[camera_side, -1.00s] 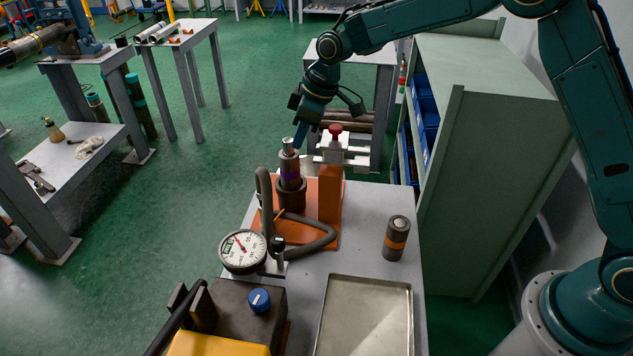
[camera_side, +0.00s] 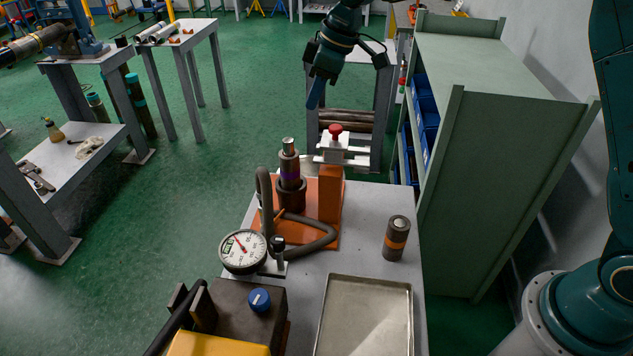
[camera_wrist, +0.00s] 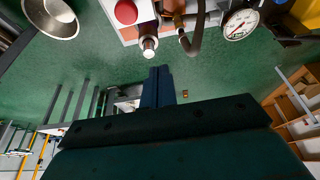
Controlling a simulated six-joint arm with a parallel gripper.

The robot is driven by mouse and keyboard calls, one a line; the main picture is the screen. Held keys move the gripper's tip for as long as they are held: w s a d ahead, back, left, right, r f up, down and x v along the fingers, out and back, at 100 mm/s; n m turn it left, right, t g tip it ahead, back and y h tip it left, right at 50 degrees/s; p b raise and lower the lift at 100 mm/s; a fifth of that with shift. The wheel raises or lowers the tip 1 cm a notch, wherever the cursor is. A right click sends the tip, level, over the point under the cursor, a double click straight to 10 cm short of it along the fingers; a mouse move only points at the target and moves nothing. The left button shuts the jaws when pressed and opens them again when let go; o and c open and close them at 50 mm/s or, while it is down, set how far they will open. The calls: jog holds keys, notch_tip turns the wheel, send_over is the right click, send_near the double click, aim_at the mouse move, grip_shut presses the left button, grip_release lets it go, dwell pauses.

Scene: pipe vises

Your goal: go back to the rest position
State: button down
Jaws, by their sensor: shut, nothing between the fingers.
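My gripper (camera_side: 316,93) is in the upper middle of the side view, in the air above and beyond the orange vise stand. Its blue fingers are together and empty; they also show in the wrist view (camera_wrist: 158,86).
A pressure gauge (camera_side: 243,251) with a hose, a red knob (camera_side: 335,131) on the orange post and a metal tray (camera_side: 366,318) are on the table. A green shelf (camera_side: 500,160) with blue bins stands to the right.

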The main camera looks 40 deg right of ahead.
jog(key=shift+r, duration=0.1)
jog(key=s+d+r+m+t+h, duration=0.1)
jog(key=s+d+r+m, duration=0.2)
jog(key=s, duration=0.5)
jog(key=s+d+r+m+t, duration=0.1)
jog(key=s+d+r, duration=0.2)
jog(key=s+r, duration=0.45)
jog(key=s+d+f+m+h, duration=0.1)
jog(key=s+d+f+m, duration=0.1)
jog(key=s, duration=0.8)
jog(key=s+d+f+m, duration=0.3)
jog(key=s+f, duration=0.1)
jog(key=s, duration=0.6)
jog(key=shift+s+d+t+h, duration=0.25)
jog(key=shift+s+t+h, duration=0.15)
jog(key=shift+w+r, duration=0.15)
